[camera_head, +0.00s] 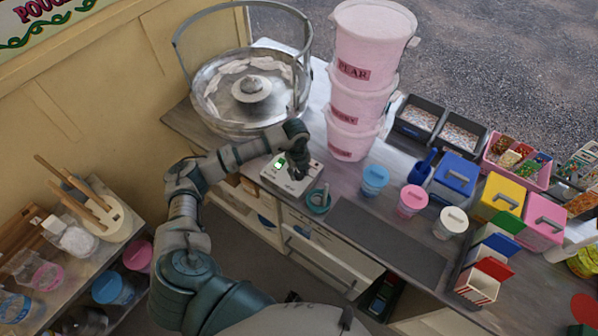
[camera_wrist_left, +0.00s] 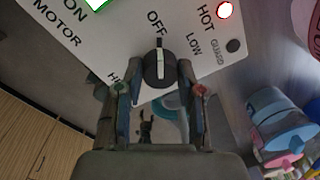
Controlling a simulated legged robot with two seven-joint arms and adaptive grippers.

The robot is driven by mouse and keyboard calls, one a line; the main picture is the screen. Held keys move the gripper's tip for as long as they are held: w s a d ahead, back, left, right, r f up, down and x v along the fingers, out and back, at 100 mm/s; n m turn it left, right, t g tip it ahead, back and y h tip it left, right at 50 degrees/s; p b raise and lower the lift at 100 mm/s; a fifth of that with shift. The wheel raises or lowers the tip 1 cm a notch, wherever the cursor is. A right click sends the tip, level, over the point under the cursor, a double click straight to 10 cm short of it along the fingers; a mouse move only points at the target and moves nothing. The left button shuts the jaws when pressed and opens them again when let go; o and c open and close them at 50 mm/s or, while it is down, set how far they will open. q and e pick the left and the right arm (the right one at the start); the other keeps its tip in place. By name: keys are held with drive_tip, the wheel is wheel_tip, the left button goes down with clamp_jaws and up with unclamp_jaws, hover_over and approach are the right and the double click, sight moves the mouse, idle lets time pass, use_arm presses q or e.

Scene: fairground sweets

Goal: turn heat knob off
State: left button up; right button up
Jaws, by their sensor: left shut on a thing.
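The heat knob (camera_wrist_left: 160,68) is black and round with a white pointer line, on a white control panel (camera_wrist_left: 110,40). In the left wrist view its line points up, close to the OFF label. My left gripper (camera_wrist_left: 158,80) is shut on the knob, one finger on each side. In the head view my left gripper (camera_head: 298,172) is over the control box (camera_head: 277,181) and hides the knob. A red lamp (camera_wrist_left: 225,10) glows beside HOT, and a green switch (camera_wrist_left: 98,8) is lit beside ON and MOTOR. My right gripper is not in view.
The metal candyfloss bowl (camera_head: 240,115) stands behind the box. Stacked pink tubs (camera_head: 362,75) stand to its right. A teal ring-shaped item (camera_head: 319,198) lies just in front of the box. Lidded cups (camera_head: 374,180) and a dark mat (camera_head: 385,240) are further right.

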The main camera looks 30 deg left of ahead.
sight(297, 173)
use_arm(q)
drive_tip(key=o, duration=0.9)
drive_tip(key=shift+a, duration=0.1)
drive_tip(key=shift+c, duration=0.2)
drive_tip(key=shift+o, duration=1.4)
drive_tip(key=shift+w, duration=0.15)
drive_tip(key=shift+r, duration=0.15)
wheel_tip(297, 173, up, 11)
drive_tip(key=shift+s+a+r, duration=0.2)
drive_tip(key=shift+a, duration=0.1)
